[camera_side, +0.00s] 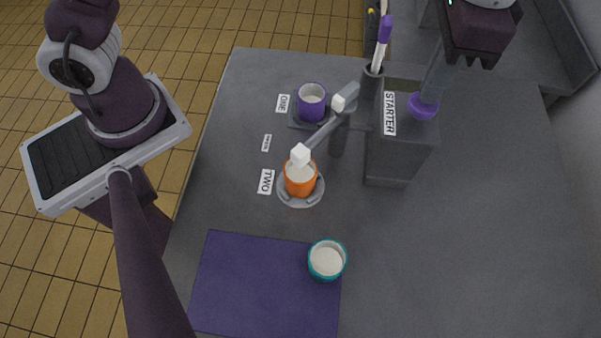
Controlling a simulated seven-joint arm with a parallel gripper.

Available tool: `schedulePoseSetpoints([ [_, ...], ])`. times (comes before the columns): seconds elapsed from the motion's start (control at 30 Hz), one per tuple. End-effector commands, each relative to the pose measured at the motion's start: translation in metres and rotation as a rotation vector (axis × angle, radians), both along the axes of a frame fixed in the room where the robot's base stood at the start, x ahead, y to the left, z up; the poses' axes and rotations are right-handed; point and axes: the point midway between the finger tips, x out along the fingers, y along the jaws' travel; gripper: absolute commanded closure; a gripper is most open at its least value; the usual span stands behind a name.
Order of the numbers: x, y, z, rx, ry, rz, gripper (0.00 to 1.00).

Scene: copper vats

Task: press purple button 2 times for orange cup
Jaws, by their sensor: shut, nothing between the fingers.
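The purple button (421,110) is a round disc on top of the grey box labelled STARTER (389,113). My gripper (430,95) comes down from the upper right with its fingers shut and empty. The fingertips are at the button, touching it or just over it; I cannot tell how far it is pressed. The orange cup (300,185) stands upright on a round plate (287,197) beside the TWO label (266,182). A white-tipped spout (300,155) is over its far rim. The cup's inside looks pale.
A purple cup (311,108) stands on a square plate by the ONE label (283,103), near another spout (346,96). A teal cup (327,261) stands at the right edge of a purple mat (255,285). A holder (371,85) with upright utensils is beside the box. The table's right side is clear.

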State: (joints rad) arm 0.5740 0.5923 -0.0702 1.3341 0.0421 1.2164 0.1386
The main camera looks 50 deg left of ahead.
Motion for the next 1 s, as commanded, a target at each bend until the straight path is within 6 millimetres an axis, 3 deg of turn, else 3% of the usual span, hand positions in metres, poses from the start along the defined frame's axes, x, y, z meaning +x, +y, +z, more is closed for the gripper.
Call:
schedulePoseSetpoints([
  [0.67,0.000,0.000,-0.024,0.001,0.001,0.000,1.00],
  [1.0,0.000,0.000,-0.016,-0.001,-0.001,0.000,1.00],
])
